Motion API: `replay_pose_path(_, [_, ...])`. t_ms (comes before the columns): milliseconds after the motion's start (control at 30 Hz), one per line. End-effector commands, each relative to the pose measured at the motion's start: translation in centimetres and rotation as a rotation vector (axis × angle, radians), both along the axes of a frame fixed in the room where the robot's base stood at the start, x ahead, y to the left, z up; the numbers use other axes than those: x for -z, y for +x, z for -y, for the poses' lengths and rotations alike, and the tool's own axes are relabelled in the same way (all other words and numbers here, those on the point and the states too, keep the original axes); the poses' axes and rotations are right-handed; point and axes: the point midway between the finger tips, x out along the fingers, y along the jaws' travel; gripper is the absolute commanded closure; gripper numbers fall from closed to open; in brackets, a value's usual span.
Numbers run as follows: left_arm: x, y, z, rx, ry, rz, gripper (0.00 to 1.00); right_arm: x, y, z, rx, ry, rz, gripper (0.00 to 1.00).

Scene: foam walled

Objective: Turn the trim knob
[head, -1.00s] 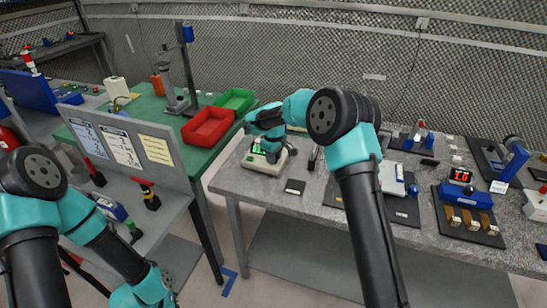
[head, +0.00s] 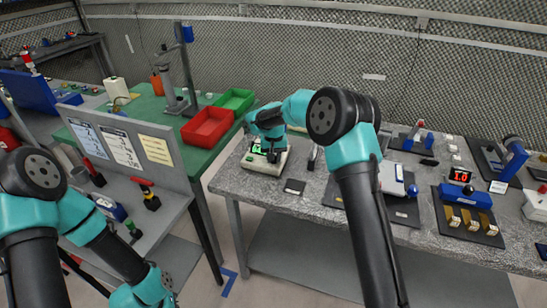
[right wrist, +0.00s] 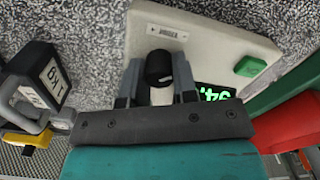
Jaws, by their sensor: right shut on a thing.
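The trim knob (right wrist: 159,68) is a black cylinder on a pale panel box (right wrist: 205,45) in the right wrist view. The box also shows in the head view (head: 250,161), at the left end of the granite-topped table. My right gripper (right wrist: 158,80) is shut on the knob, with a grey finger on each side of it. A green lit display (right wrist: 214,93), partly hidden by my gripper, and a green button (right wrist: 250,66) are on the box. In the head view my right gripper (head: 271,154) points down over the box. My left arm is at the lower left; its fingertips cannot be made out.
A black block with a white label (right wrist: 40,82) stands left of the box in the right wrist view. Red (head: 207,126) and green (head: 236,100) bins sit on the green table to the left. A dark flat pad (head: 294,187) lies near the granite table's front edge.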

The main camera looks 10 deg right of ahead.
Motion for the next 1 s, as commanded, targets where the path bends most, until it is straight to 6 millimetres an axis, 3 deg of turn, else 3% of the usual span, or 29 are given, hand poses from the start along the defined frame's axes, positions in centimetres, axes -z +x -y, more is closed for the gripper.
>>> replay_pose_path(667, [0.0, 0.0, 0.0, 0.0, 0.0, 0.0, 1.0, -0.04, 0.02, 0.03, 0.101, 0.0, 0.001, 0.97])
replay_pose_path(700, [0.0, 0.0, 0.0, 0.0, 0.0, 0.0, 1.0, -0.04, 0.02, 0.03, 0.101, 0.0, 0.001, 0.72])
replay_pose_path(1000, [0.0, 0.0, 0.0, 0.0, 0.0, 0.0, 1.0, -0.02, 0.01, 0.03, 0.1, 0.0, 0.001, 0.48])
